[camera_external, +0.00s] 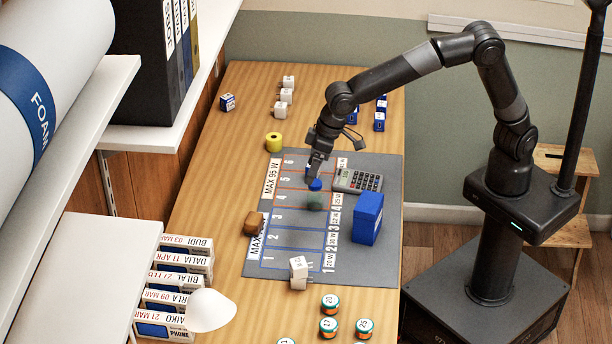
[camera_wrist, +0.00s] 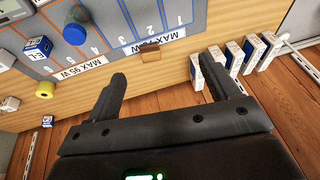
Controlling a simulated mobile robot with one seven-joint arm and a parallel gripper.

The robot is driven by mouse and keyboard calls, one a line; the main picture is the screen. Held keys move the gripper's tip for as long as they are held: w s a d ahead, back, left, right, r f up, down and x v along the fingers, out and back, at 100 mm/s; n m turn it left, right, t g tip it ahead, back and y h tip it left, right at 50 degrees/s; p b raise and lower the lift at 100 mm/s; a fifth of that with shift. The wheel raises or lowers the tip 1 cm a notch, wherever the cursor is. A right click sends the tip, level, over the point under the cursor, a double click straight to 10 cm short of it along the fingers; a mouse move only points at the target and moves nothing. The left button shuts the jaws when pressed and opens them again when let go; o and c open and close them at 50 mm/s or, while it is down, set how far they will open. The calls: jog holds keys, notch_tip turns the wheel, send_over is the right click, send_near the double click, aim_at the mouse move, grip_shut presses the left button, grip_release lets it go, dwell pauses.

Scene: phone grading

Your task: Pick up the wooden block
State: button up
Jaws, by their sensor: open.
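The wooden block (camera_external: 253,222), a small brown cube, rests at the left edge of the grey mat (camera_external: 350,265), by the lane marked 2 or 3. The wrist view also shows the block (camera_wrist: 149,53) at the mat's edge, beyond and between my finger tips. My gripper (camera_external: 317,168) is open and empty in the external view, over the upper part of the mat, above and to the right of the block. The wrist view shows both dark fingers of my gripper (camera_wrist: 167,72) spread apart. They are clear of the block.
A blue round piece (camera_external: 315,185) lies near my gripper. A calculator (camera_external: 358,180) and a blue box (camera_external: 367,218) stand on the mat's right side. A yellow roll (camera_external: 273,141) stands above the mat.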

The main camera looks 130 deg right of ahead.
jog(key=m+g+h, duration=0.1)
jog(key=m+h, duration=0.1)
send_near(255, 218)
jog(key=x, duration=0.6)
jog(key=shift+w+a, duration=0.25)
jog(key=shift+a, duration=0.05)
jog(key=shift+s+d+x, duration=0.1)
jog(key=shift+s+x, duration=0.05)
jog(key=shift+x, duration=1.2)
jog(key=shift+s+d+x, duration=0.1)
jog(key=shift+d+x, duration=0.05)
jog(key=shift+x, duration=1.2)
jog(key=shift+c, duration=0.4)
jog(key=c, duration=1)
jog(key=shift+r, duration=0.15)
